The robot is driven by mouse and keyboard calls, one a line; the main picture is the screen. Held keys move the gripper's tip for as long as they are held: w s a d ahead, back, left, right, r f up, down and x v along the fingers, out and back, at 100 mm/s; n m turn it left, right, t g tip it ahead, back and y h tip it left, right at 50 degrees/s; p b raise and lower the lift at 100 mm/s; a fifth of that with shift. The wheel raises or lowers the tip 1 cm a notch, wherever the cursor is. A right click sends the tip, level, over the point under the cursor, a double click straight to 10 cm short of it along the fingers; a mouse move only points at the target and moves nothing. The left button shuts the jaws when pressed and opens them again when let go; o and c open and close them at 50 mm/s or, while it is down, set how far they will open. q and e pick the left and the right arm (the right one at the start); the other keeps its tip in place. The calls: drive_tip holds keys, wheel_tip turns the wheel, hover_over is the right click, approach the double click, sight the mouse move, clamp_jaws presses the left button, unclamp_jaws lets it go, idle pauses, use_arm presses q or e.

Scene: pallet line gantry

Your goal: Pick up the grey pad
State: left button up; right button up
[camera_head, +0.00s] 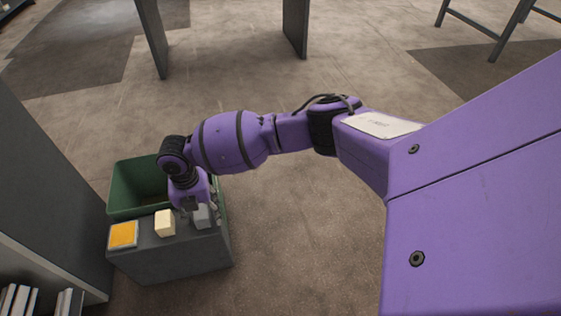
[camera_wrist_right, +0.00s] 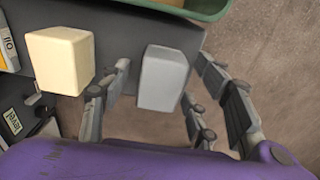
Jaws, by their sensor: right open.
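The grey pad (camera_head: 203,217) is a small light grey block on the right end of the dark grey stand's top (camera_head: 144,243). In the right wrist view the grey pad (camera_wrist_right: 163,78) lies in the middle, between the fingers. My right gripper (camera_head: 201,207) is open, just above and around the grey pad, and partly hides it in the head view. In the wrist view its fingers (camera_wrist_right: 162,88) show on both sides of the pad, with visible gaps. I cannot tell how far down they reach. My left gripper is not in view.
A cream block (camera_head: 165,223) stands left of the grey pad, close to the left finger. A yellow-orange square (camera_head: 123,235) lies further left. A green bin (camera_head: 115,190) is right behind the stand. A tall grey panel (camera_head: 45,170) rises at left. Floor to the right is clear.

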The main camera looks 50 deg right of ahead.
drive_tip(key=shift+f, duration=0.25)
drive_tip(key=shift+r, duration=0.1)
drive_tip(key=shift+c, duration=0.2)
drive_tip(key=c, duration=1.2)
drive_tip(key=shift+w+r+p, duration=0.1)
drive_tip(key=shift+r+p, duration=0.2)
drive_tip(key=shift+r, duration=0.2)
wheel_tip(320, 180, up, 2)
drive_tip(key=shift+r+p, duration=0.1)
drive_tip(key=shift+p, duration=0.4)
use_arm(q)
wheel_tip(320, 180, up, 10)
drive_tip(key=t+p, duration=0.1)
drive_tip(key=p, duration=0.7)
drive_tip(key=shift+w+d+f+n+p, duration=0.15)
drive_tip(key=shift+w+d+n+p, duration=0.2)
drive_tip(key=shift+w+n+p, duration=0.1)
use_arm(e)
drive_tip(key=s+d+r, duration=0.1)
drive_tip(key=s+r, duration=0.9)
drive_tip(key=s, duration=0.4)
drive_tip(key=shift+d, duration=0.2)
drive_tip(key=shift+f, duration=0.1)
